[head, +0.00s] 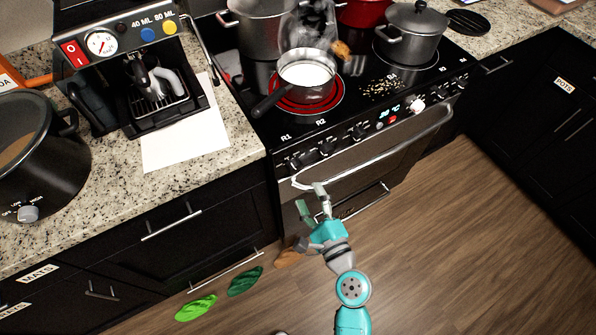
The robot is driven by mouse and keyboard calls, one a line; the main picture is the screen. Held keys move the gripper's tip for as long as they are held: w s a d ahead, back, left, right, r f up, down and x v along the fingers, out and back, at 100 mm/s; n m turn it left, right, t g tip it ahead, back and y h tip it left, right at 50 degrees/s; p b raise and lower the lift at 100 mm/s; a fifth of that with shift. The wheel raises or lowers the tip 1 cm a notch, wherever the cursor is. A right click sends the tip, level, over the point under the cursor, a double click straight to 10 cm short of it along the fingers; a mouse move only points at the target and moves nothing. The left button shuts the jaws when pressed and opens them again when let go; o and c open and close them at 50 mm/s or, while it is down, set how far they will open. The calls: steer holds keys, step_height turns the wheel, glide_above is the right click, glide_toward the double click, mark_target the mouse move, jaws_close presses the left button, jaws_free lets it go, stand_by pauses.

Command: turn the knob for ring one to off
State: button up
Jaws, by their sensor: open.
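The black stove (262,125) has a row of knobs along its front edge. The leftmost knob (295,163) sits below the label R1 (285,136); its exact setting is too small to read. A second knob (325,147) is to its right, below the label R2 (320,122). The front left ring (337,98) glows red under a small saucepan (307,72) with white contents and steam above it. My gripper (311,197) is open and empty in front of the oven door, below the leftmost knobs and apart from them.
The oven handle (400,137) runs across the stove front, between my gripper and the knobs in the picture. Large pots (412,35) stand at the back. Leaf-shaped mats (245,281) lie on the floor at the lower left. The floor at right is clear.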

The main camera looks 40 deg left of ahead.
mark_target(296, 170)
steer(key=x, duration=0.8)
steer(key=shift+w, duration=0.1)
steer(key=shift+c, duration=0.3)
steer(key=c, duration=1.1)
